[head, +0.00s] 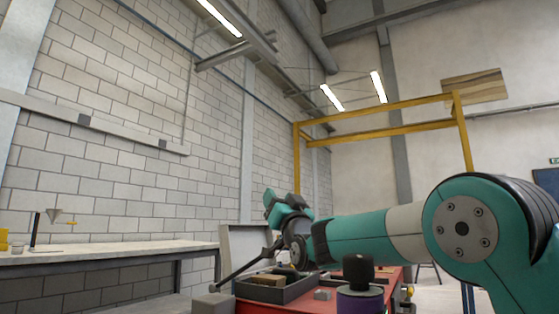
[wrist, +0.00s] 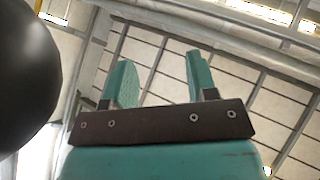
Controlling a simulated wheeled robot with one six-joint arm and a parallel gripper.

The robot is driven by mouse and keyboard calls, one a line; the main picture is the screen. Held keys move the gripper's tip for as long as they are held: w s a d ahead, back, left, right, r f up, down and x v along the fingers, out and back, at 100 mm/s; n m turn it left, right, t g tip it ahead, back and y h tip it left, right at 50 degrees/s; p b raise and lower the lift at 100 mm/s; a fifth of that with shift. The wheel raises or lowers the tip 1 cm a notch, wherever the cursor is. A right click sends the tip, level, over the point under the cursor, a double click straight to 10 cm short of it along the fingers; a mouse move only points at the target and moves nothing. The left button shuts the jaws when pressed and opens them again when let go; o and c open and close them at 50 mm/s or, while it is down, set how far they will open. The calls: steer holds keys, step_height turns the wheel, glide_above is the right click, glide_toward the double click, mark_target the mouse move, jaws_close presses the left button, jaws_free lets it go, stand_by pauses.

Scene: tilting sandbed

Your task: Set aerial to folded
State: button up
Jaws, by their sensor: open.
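A thin dark rod (head: 243,268), which may be the aerial, slants up to the right from near a grey block (head: 212,305) toward my wrist. Its upper end runs in beside my wrist, and I cannot tell whether they touch. My gripper (head: 283,199) points up and left above the red bench. In the wrist view, my gripper (wrist: 159,62) is open, its two teal fingers apart with nothing between them. A large dark rounded thing (wrist: 25,75) is close at the left of the wrist view; I cannot tell what it is.
A red bench (head: 393,287) holds a dark tray (head: 300,290) with a wooden block (head: 267,280), a small grey block (head: 323,294) and a black-topped round object (head: 358,272). A grey panel (head: 245,240) stands behind. A pale table (head: 110,257) is at left.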

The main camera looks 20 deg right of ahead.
step_height(320, 180, up, 9)
steer(key=p, duration=0.2)
